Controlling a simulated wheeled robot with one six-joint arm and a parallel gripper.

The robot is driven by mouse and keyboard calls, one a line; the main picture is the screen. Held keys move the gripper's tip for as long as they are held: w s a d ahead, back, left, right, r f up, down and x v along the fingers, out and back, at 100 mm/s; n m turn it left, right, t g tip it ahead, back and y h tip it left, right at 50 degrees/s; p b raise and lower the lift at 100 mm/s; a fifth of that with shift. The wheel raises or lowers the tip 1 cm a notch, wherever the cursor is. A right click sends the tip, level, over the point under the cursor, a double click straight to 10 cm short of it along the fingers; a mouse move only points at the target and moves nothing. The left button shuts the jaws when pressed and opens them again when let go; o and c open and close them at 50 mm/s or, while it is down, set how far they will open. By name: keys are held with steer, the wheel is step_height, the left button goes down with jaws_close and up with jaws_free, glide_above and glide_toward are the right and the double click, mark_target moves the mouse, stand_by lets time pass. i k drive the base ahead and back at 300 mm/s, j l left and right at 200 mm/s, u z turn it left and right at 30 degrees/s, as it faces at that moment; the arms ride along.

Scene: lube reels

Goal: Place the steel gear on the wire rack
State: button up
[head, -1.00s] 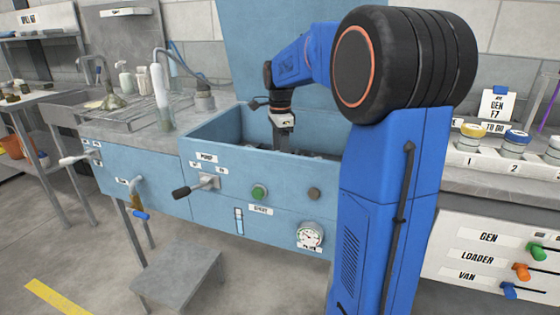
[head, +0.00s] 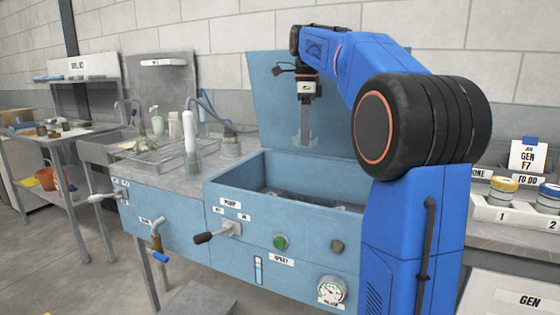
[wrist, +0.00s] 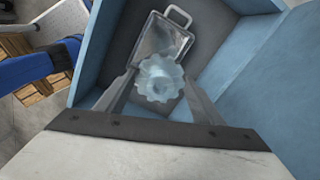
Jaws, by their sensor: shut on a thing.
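The steel gear (wrist: 160,78) is pale grey, toothed and has a raised hub. In the wrist view my gripper (wrist: 160,84) is shut on it, with one finger on each side. In the head view my gripper (head: 305,138) hangs above the open blue wash tank (head: 240,188), and the gear (head: 298,139) is hard to make out against the tank's raised blue lid. The wire rack (head: 152,152) is on the steel counter to the left of the tank, beside the sink.
A bottle (head: 188,145) and a curved hose (head: 215,115) stand between the rack and the tank. A metal basket with a handle (wrist: 165,38) lies in the tank under the gear. The raised lid (head: 270,95) stands behind my gripper. Numbered jars (head: 503,190) stand at right.

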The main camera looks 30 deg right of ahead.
mark_target(169, 152)
steer(key=i+j+u, duration=0.35)
steer(key=u, duration=0.15)
steer(key=i+l, duration=0.1)
steer(key=i, duration=0.35)
steer(key=i+l+u, duration=0.1)
steer(key=i, duration=0.3)
